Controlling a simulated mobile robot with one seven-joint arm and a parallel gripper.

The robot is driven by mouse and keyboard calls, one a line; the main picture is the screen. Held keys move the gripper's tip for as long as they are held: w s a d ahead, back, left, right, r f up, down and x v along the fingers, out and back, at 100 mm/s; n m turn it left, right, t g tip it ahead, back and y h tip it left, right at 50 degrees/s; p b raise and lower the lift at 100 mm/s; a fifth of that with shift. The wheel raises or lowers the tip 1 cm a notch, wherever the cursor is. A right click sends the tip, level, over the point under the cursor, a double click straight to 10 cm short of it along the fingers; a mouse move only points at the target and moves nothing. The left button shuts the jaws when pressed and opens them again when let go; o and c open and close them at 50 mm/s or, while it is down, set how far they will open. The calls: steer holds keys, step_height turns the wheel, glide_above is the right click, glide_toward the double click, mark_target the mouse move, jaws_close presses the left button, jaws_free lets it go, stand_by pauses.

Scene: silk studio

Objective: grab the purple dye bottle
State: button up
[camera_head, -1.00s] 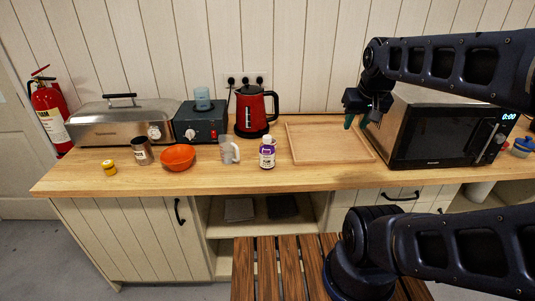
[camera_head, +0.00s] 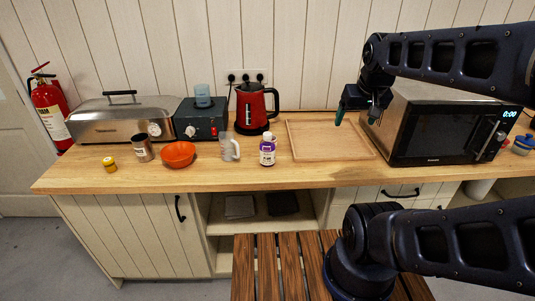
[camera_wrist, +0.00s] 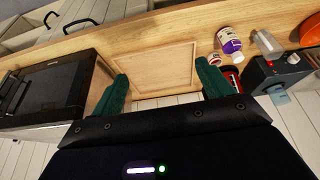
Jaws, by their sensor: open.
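The purple dye bottle (camera_head: 267,150) stands upright on the wooden counter, with a white cap and a purple and white label. It also shows in the wrist view (camera_wrist: 229,41), right of the fingers. My gripper (camera_head: 356,112) is open and empty, with two green fingers. It hangs above the right part of the wooden tray, to the right of the bottle and apart from it. In the wrist view my gripper (camera_wrist: 160,92) has its fingers wide apart, with the tray between them.
The wooden tray (camera_head: 291,147) lies right of the bottle. A clear mug (camera_head: 229,148) stands close on its left, with an orange bowl (camera_head: 178,154) further left. A red kettle (camera_head: 254,108) stands behind. A microwave (camera_head: 440,130) is at the right. The counter before the bottle is clear.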

steer(key=w+a+n+g, duration=0.1)
steer(key=w+a+n, duration=0.4)
steer(key=w, duration=0.3)
steer(key=n+g, duration=0.3)
steer(key=n, duration=0.8)
glide_above(267, 134)
steer(key=f, duration=0.6)
steer(key=d+f, duration=0.1)
steer(key=f, duration=0.2)
steer(key=shift+s, duration=0.2)
steer(key=shift+w+a+f+n+g, duration=0.1)
steer(key=shift+a+f+n+g, duration=0.2)
steer(key=shift+a+f+n, duration=0.15)
steer(key=shift+w+f, duration=0.15)
steer(key=shift+f, duration=2.45)
steer(key=shift+w+f, duration=0.1)
steer(key=shift+f, duration=2.45)
steer(key=shift+c, duration=0.5)
steer(key=c, duration=1.4)
